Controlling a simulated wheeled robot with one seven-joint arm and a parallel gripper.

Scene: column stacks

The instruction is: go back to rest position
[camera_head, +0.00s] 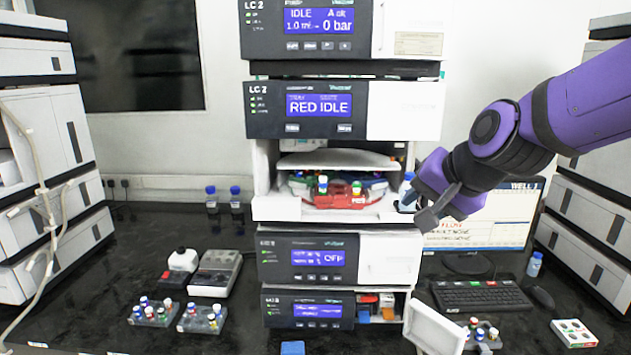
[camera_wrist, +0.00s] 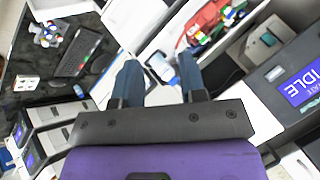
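My purple arm reaches in from the right of the head view. My gripper (camera_head: 416,200) is beside the right end of the open autosampler bay in the LC stack. In the wrist view my gripper (camera_wrist: 157,60) has its two dark fingers spread wide apart. A small clear bottle with a blue cap (camera_wrist: 164,69) shows in the gap between them, apparently not clamped. The same bottle (camera_head: 407,184) stands at the bay's right end in the head view, partly hidden by my gripper.
The open bay holds a red vial carousel (camera_head: 338,194). The LC stack (camera_head: 340,258) stands close to my gripper. A monitor (camera_head: 485,222), keyboard (camera_head: 482,297) and mouse (camera_head: 541,298) are at right. Vial racks (camera_head: 154,314) are on the left bench. A lower door (camera_head: 434,328) hangs open.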

